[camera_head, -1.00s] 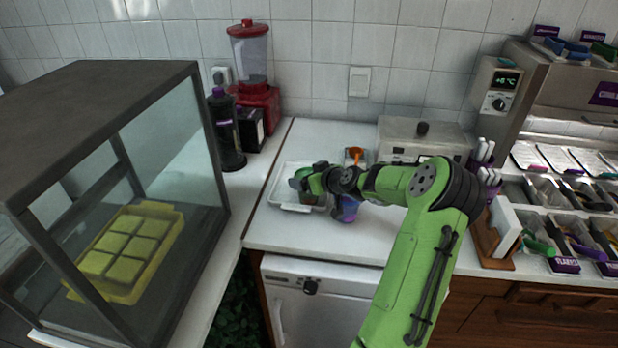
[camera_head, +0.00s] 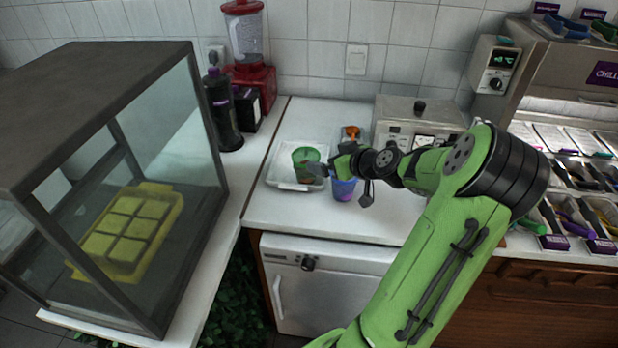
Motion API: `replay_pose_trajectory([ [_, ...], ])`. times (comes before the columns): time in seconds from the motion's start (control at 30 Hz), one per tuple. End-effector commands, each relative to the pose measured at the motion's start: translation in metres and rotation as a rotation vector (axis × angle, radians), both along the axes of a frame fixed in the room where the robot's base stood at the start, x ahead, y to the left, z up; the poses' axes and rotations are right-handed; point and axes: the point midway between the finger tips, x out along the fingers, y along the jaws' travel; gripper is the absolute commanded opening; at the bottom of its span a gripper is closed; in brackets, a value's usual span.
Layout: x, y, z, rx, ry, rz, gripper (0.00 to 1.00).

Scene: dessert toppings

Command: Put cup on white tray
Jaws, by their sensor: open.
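A green cup (camera_head: 306,160) stands in the white tray (camera_head: 287,186) on the white counter. It looks upright, with its right lower side partly behind my gripper. My gripper (camera_head: 316,169) is open, with its fingers at the right of the green cup; whether they touch the cup cannot be told. A blue-purple cup (camera_head: 343,190) stands on the counter to the right of the tray, just below my wrist, which hides its upper part.
A small container with an orange item (camera_head: 352,132) and a steel appliance (camera_head: 418,112) stand behind my arm. A red blender (camera_head: 247,45) and a dark bottle (camera_head: 222,112) are at the back left. A glass display case (camera_head: 110,190) stands left. The front counter is clear.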

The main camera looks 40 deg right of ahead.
Motion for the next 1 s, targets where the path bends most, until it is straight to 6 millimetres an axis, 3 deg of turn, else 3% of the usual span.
replay_pose_trajectory([
  [0.07,0.002,0.003,0.0,0.0,0.007,0.007,1.0],
  [0.17,0.013,0.034,0.0,-0.003,0.078,0.067,1.0],
  [0.33,0.02,0.14,0.008,-0.034,0.339,0.203,1.0],
  [0.47,-0.008,0.216,0.028,-0.087,0.505,0.224,1.0],
  [0.6,-0.066,0.283,0.058,-0.12,0.583,0.179,1.0],
  [0.7,-0.116,0.313,0.073,-0.088,0.584,0.142,1.0],
  [0.8,-0.156,0.327,0.077,-0.028,0.576,0.12,1.0],
  [0.9,-0.179,0.331,0.076,0.021,0.576,0.112,1.0],
  [1.0,-0.185,0.331,0.075,0.038,0.581,0.108,1.0],
])
